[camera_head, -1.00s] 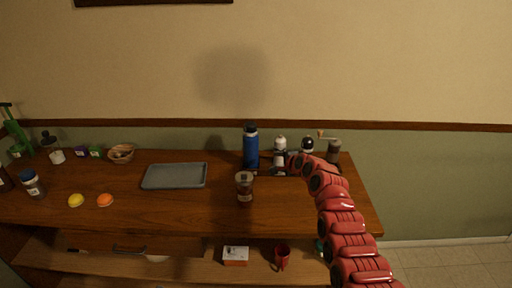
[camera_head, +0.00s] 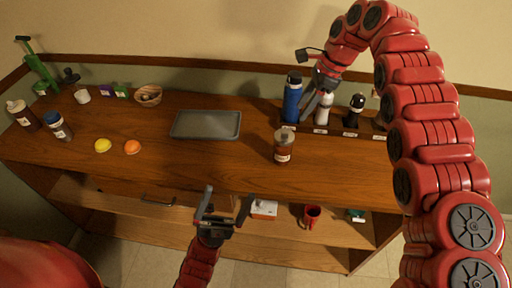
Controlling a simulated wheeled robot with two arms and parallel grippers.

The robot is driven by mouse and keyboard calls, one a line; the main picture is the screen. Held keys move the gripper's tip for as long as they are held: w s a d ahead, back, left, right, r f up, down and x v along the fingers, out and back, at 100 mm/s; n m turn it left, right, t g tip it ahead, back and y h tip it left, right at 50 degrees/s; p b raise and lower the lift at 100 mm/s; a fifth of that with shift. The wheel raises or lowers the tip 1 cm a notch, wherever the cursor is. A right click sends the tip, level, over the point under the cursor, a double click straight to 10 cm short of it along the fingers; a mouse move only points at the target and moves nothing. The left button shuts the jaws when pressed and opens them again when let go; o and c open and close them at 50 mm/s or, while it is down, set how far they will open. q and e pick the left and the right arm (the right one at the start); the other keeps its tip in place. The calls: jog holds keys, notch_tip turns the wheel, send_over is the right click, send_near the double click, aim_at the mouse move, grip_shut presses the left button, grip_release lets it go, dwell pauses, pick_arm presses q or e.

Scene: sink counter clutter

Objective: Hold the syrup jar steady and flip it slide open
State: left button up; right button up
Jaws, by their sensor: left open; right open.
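A small clear jar with dark brown contents, a pale label and a greyish lid (camera_head: 284,146) stands upright on the wooden counter, right of the grey tray; I take it as the syrup jar. I cannot make out whether its slide lid is open. My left gripper (camera_head: 226,206) is open and empty, in front of the counter's front edge, below and left of the jar. My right gripper (camera_head: 315,98) is open, behind and above the jar, near the blue bottle and the white bottle. Its fingers partly overlap these bottles, and contact cannot be told. Neither gripper touches the jar.
A blue bottle (camera_head: 292,98), a white bottle (camera_head: 323,110) and a dark bottle (camera_head: 354,111) stand at the back right. The grey tray (camera_head: 206,124) lies left of the jar. Lemon (camera_head: 102,146) and orange (camera_head: 133,147) lie further left. A red mug (camera_head: 311,216) is on the shelf below.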

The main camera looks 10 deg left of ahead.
pick_arm(q)
jog(key=w+d+f+m+g+y, duration=0.2)
jog(key=w+d+f+m+g, duration=0.35)
jog(key=m, duration=0.35)
jog(key=m+y, duration=1)
jog(key=m, duration=0.2)
send_near(284, 147)
jog(key=shift+g, duration=0.45)
jog(key=a+f, duration=0.1)
jog(key=s+a+f, duration=0.1)
jog(key=a, duration=0.1)
jog(key=s+a+f, duration=0.1)
jog(key=a, duration=0.1)
jog(key=shift+w, duration=0.35)
jog(key=x, duration=1.6)
jog(key=shift+w+d+r, duration=0.1)
jog(key=shift+w+d, duration=0.1)
jog(key=shift+d, duration=0.15)
pick_arm(e)
jog(key=shift+w+a+f, duration=0.15)
jog(key=shift+w+f, duration=0.05)
jog(key=shift+w, duration=0.1)
